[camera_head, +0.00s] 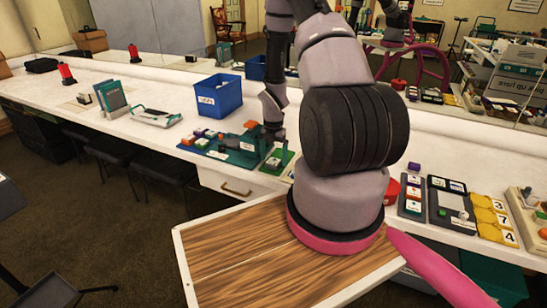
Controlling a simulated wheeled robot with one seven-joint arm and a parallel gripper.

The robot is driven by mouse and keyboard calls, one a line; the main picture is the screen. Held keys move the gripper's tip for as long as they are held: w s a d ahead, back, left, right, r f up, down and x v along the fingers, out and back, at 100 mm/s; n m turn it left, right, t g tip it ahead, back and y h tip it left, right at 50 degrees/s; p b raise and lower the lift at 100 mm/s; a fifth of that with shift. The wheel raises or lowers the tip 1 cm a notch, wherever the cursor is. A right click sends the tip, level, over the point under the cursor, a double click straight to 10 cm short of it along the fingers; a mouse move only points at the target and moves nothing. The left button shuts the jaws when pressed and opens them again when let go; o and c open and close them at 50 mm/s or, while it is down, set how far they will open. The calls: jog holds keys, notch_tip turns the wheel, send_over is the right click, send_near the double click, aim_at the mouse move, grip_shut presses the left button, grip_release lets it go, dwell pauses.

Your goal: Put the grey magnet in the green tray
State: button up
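I cannot pick out the grey magnet for sure.
A blue bin (218,96) stands behind the teal board. Teal books (112,98) and a white tray-like stand (156,117) are further left. Dark boards (452,206) and yellow number tiles (494,220) lie at right. My arm hides the counter's middle. A mirror runs behind.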

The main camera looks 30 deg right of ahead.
notch_tip(320, 180, up, 11)
dwell(0.7)
jog(key=s+a+r+m+t, duration=0.1)
jog(key=s+a+r+m, duration=0.1)
jog(key=r+m, duration=0.7)
jog(key=s+a+r+m+t, duration=0.2)
jog(key=r+m, duration=0.2)
jog(key=r, duration=1)
jog(key=s+a+r+m+t+y, duration=0.1)
jog(key=s+a+r+m+t, duration=0.1)
jog(key=s+a+r+m, duration=0.2)
jog(key=s+a+r+m+t+y, duration=0.1)
jog(key=s+a+r+m, duration=0.4)
jog(key=s+r+m, duration=0.6)
jog(key=shift+s+a+r+m+t, duration=0.15)
jog(key=shift+s+r+m+t, duration=0.15)
jog(key=shift+m+t, duration=0.4)
